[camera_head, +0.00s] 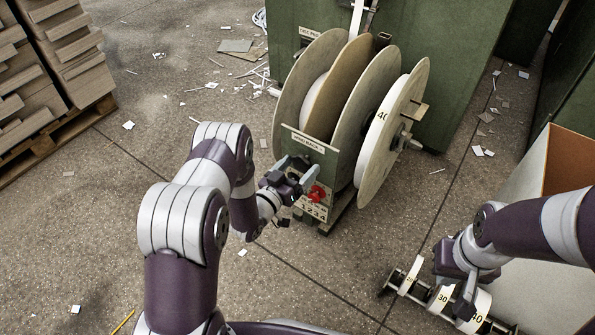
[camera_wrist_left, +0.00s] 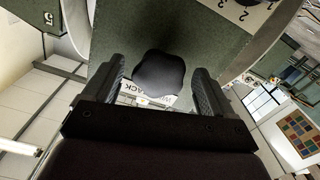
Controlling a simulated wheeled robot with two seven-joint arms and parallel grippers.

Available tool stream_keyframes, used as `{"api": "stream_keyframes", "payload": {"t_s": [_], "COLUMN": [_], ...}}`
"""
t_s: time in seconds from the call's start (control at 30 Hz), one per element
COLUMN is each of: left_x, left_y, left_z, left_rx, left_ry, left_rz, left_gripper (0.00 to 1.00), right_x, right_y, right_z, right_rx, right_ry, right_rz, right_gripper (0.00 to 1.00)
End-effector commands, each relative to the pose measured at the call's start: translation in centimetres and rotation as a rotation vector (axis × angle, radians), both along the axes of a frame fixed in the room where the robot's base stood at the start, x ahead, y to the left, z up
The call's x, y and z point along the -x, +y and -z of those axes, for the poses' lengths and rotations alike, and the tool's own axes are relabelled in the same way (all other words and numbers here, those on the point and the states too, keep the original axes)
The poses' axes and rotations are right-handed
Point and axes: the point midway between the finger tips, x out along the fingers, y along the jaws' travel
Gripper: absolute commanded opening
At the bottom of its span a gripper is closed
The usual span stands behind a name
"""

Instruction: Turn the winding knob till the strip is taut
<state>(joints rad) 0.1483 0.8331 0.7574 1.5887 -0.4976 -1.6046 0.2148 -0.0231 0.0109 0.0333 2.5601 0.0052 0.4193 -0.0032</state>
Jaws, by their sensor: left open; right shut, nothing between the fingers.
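The feeder's green front panel (camera_head: 327,162) carries a white label (camera_head: 308,140). In the left wrist view a black lobed knob (camera_wrist_left: 158,73) sits on the panel beside a partly hidden label ending in "BACK". My left gripper (camera_head: 299,174) is open at the panel. Its two fingers (camera_wrist_left: 160,88) stand on either side of the black knob; I cannot tell whether they touch it. In the head view the gripper hides that knob. A pale strip (camera_head: 357,16) shows above the reels; its tautness cannot be told. My right gripper (camera_head: 464,303) is shut and empty at lower right.
Large reels (camera_head: 395,130) stand behind the panel. Numbered rolls (camera_head: 443,296) on a shaft lie beside my right gripper. A pallet of stacked board (camera_head: 62,55) stands at left. Scraps litter the floor.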

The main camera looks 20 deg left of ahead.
Motion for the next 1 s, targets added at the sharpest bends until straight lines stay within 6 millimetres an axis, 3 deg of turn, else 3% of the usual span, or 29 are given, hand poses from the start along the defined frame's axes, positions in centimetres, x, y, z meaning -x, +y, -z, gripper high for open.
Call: {"api": "stream_keyframes", "payload": {"t_s": [0.17,0.37,0.63,0.87,0.9,0.97,1.0], "left_x": [-0.03,0.0,0.0,0.01,0.01,0.01,0.01], "left_y": [0.01,0.03,0.07,0.07,0.07,0.07,0.07], "left_z": [-0.05,-0.02,-0.1,0.0,0.0,0.0,0.0], "left_rx": [0.0,0.0,-0.127,-0.133,-0.133,-0.132,-0.132], "left_ry": [0.0,0.0,-0.045,-0.047,-0.047,-0.047,-0.047], "left_rz": [0.0,-0.001,-0.001,0.0,0.0,-0.001,-0.001], "left_gripper": [0.85,0.29,0.29,0.29,0.7,0.85,0.85], "right_x": [0.0,-0.01,-0.01,0.0,0.0,0.0,0.0], "right_y": [0.0,0.0,0.0,0.0,0.0,0.0,0.0], "right_z": [-0.05,-0.04,-0.63,-0.52,-0.52,-0.52,-0.52], "right_rx": [0.0,0.0,0.0,0.0,0.0,0.0,0.0], "right_ry": [0.0,0.0,0.0,0.0,0.0,0.0,0.0], "right_rz": [0.0,0.0,0.0,0.0,0.0,0.0,0.0], "right_gripper": [0.0,0.0,0.0,0.0,0.0,0.0,0.0]}}
